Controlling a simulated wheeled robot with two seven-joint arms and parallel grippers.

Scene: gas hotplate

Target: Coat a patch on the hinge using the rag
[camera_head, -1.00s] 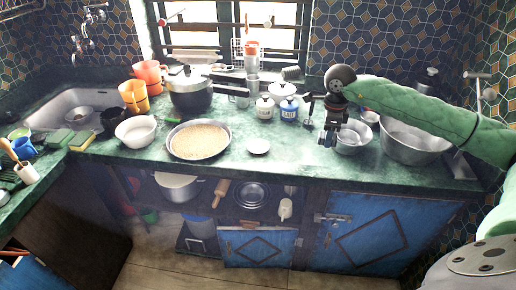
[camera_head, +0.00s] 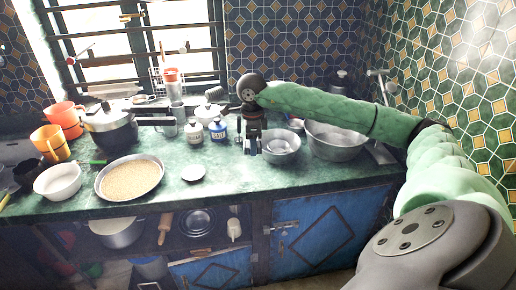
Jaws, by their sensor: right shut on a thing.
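My right gripper (camera_head: 252,148) points down over the green counter, just left of a small metal bowl. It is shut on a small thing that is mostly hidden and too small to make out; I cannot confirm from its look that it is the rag. No rag shows clearly elsewhere. A metal fitting that looks like a hinge or latch (camera_head: 284,228) sits at the upper left of the blue cabinet door (camera_head: 318,232), below the counter edge and lower than the gripper. My left gripper is out of view.
The counter (camera_head: 215,188) holds a metal bowl (camera_head: 280,155), a larger basin (camera_head: 335,146), a tray of grain (camera_head: 130,178), a white bowl (camera_head: 58,182), a dark pot (camera_head: 112,138) and lidded jars (camera_head: 218,131). Open shelves with pots are below.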

